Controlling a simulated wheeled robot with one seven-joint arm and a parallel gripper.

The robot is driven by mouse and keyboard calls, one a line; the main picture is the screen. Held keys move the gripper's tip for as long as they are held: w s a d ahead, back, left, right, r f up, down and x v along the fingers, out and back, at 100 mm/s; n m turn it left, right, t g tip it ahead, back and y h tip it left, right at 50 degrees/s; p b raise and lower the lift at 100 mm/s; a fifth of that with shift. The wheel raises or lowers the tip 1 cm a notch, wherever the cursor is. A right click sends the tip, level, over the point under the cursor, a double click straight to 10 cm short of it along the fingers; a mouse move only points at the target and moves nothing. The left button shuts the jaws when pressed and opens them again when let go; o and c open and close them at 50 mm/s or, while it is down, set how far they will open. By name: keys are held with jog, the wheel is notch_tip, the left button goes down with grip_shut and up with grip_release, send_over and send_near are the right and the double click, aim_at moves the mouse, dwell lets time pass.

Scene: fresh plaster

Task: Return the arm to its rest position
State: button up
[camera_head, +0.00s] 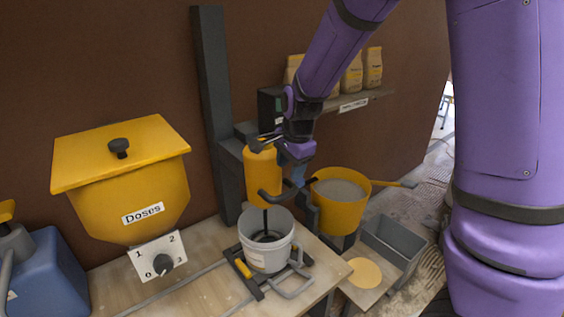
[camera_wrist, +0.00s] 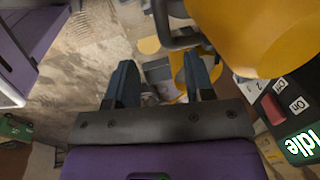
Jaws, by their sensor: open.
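My purple arm reaches down in the head view, with my gripper (camera_head: 294,175) beside the right side of the yellow mixer motor (camera_head: 262,178). In the wrist view my gripper (camera_wrist: 160,82) has its two dark blue fingers apart, with nothing held between them. The yellow mixer body (camera_wrist: 265,32) fills the upper right of the wrist view, close to the right finger. I cannot tell whether the gripper touches the mixer. My wrist hides part of the mixer stand.
A white bucket (camera_head: 266,248) stands under the mixer. A yellow pan (camera_head: 338,214) and grey tray (camera_head: 396,248) are at right. The "Doses" hopper (camera_head: 125,190) is at left. A bag shelf (camera_head: 355,101) is behind my arm. The wrist view shows an "Idle" panel (camera_wrist: 302,145).

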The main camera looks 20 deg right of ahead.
jog(key=s+d+r+n+t, duration=0.1)
jog(key=s+d+r+n, duration=0.15)
jog(key=s+r, duration=0.3)
jog(key=s+d+r+n, duration=0.1)
jog(key=s+r+n, duration=0.35)
jog(key=r, duration=0.25)
jog(key=s+d+r+n+t, duration=0.1)
jog(key=s+r+n, duration=0.2)
jog(key=s, duration=0.5)
jog(key=s+d+r+n+t, duration=0.1)
jog(key=s+d+r+n, duration=0.1)
jog(key=s, duration=0.7)
jog(key=shift+r+n+h, duration=0.3)
jog(key=shift+r+n, duration=0.15)
jog(key=shift+n, duration=0.75)
